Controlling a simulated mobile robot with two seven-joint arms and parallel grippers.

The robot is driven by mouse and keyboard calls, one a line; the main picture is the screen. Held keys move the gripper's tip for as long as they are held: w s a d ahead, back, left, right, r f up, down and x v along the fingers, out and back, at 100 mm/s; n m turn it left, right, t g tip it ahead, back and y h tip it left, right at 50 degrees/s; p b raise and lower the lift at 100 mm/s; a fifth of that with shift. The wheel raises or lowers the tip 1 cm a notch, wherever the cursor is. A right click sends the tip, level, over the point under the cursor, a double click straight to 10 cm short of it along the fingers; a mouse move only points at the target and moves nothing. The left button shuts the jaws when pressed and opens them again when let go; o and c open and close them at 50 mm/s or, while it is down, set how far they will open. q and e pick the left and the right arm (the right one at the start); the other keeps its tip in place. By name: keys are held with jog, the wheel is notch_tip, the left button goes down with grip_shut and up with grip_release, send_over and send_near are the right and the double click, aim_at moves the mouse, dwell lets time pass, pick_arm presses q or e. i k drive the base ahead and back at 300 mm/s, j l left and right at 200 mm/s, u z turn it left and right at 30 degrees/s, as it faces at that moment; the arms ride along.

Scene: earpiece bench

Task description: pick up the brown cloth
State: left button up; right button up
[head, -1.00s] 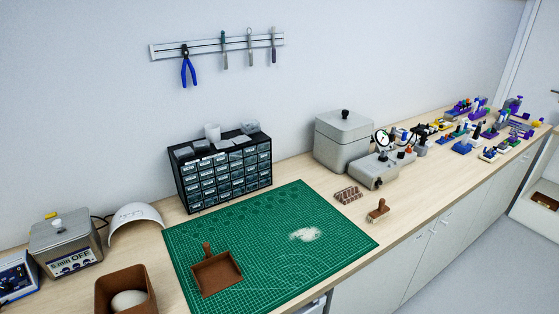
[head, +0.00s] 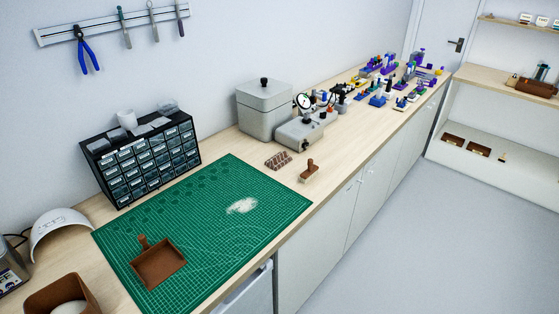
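No thing in the head view is clearly a brown cloth. A small flat brown patterned piece (head: 278,160) lies on the bench behind the green mat; it is too small to tell whether it is cloth. A brown rounded bundle (head: 536,87) lies on the wooden shelf at the far right, and its material is also unclear. Neither of my grippers is in view.
A green cutting mat (head: 205,183) holds a brown dustpan (head: 160,264) and white powder (head: 242,206). A brown brush (head: 309,172), grey box (head: 264,112) and drawer cabinet (head: 143,160) stand on the bench. The floor (head: 400,240) at right is clear.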

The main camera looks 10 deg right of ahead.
aim_at(277, 162)
jog(key=u, duration=0.45)
jog(key=l+u, duration=1)
jog(key=l, duration=0.25)
jog(key=k+l+u, duration=0.1)
jog(key=l, duration=0.25)
jog(key=k+l+u, duration=0.1)
jog(key=l, duration=0.25)
